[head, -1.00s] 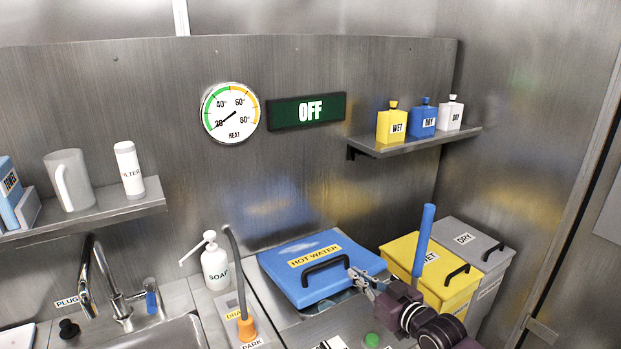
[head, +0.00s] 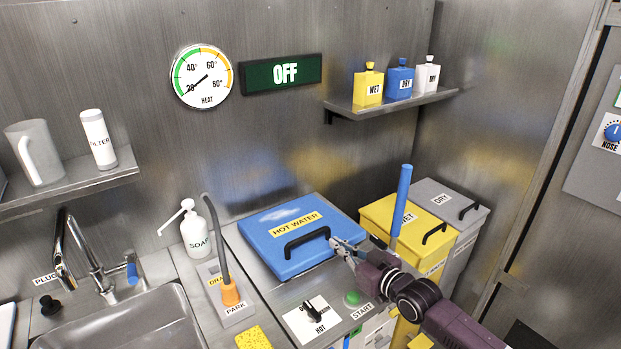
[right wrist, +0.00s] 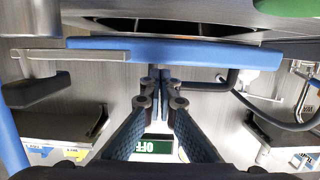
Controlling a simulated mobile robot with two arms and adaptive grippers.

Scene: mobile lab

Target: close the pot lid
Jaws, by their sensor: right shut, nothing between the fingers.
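The pot lid (head: 270,262) is a blue slab labelled HOT WATER with a black bar handle (head: 305,238), set in the counter at the middle of the head view. My right gripper (head: 339,246) is at the lid's right front edge, beside the handle's right end. It is shut and empty. In the upturned right wrist view the lid (right wrist: 200,45) is a blue strip just past the closed fingertips (right wrist: 160,75). A dark gap shows along the strip, so the lid looks slightly raised. Contact between fingertips and lid is unclear. My left gripper is out of view.
Yellow WET (head: 408,222) and grey DRY (head: 447,200) bins stand to the right; a blue upright rod (head: 401,205) rises near my arm. The soap bottle (head: 196,235) and drain hose (head: 228,290) are left. A dial (head: 311,312) and green START button (head: 352,298) lie in front.

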